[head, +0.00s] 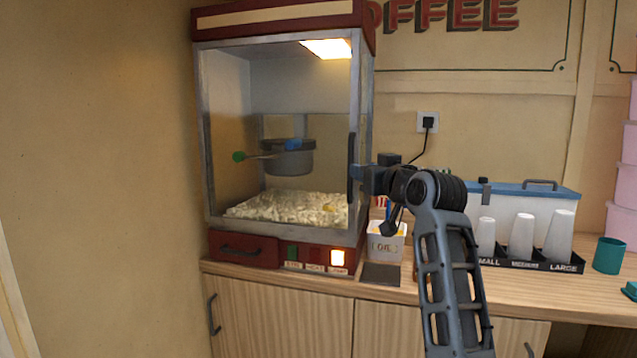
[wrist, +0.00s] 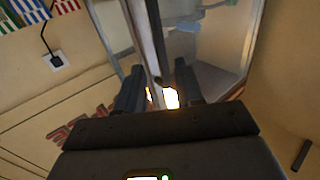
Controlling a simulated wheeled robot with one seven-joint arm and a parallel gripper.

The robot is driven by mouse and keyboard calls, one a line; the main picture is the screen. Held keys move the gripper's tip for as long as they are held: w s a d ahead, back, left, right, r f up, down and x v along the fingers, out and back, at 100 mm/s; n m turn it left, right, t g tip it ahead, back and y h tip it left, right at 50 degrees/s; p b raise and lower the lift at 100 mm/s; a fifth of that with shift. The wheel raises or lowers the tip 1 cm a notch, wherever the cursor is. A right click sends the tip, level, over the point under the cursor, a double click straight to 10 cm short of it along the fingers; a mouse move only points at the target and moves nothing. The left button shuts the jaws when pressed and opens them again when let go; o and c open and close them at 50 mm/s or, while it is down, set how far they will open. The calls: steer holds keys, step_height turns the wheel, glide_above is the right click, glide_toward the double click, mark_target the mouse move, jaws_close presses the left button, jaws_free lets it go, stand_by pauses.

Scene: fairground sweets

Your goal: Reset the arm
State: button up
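My gripper (head: 368,178) is at the right front edge of the popcorn machine (head: 281,19), close to the dark upright door handle (head: 351,160). In the wrist view my gripper (wrist: 159,80) has its two fingers apart, with a gap between them. The dark handle (wrist: 156,40) runs up in line with that gap; I cannot tell whether the fingers are around it or just short of it. The glass door looks closed. My arm reaches up from the lower right, bent at the elbow.
An oil box (head: 386,246) stands on the counter (head: 455,284) below my gripper. To the right are a cup rack (head: 530,264) with white cups, a blue-lidded container (head: 515,190) and a green cup (head: 608,256). A kettle (head: 288,160) and popcorn (head: 290,207) are inside the machine.

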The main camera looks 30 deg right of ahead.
steer(key=s+a+f, duration=0.5)
steer(key=s+f, duration=0.1)
steer(key=f, duration=0.4)
steer(key=s+a+f+g+y, duration=0.1)
steer(key=s+a+f, duration=0.4)
steer(key=s+f, duration=0.3)
steer(key=s+a+f, duration=0.4)
steer(key=s+f, duration=0.1)
steer(key=f, duration=0.6)
steer(key=s+a+f+n+g+y, duration=0.1)
steer(key=s+a+f, duration=0.15)
steer(key=s, duration=0.55)
steer(key=s+a+f+n, duration=0.15)
steer(key=s+a, duration=0.25)
steer(key=s, duration=0.4)
steer(key=s+a+r+y, duration=0.1)
steer(key=s+a+r, duration=0.1)
steer(key=s, duration=0.6)
steer(key=s+a+r+y, duration=0.1)
steer(key=s+a+r, duration=0.1)
steer(key=s, duration=0.7)
steer(key=shift+a+r+g, duration=0.3)
steer(key=shift+a, duration=0.3)
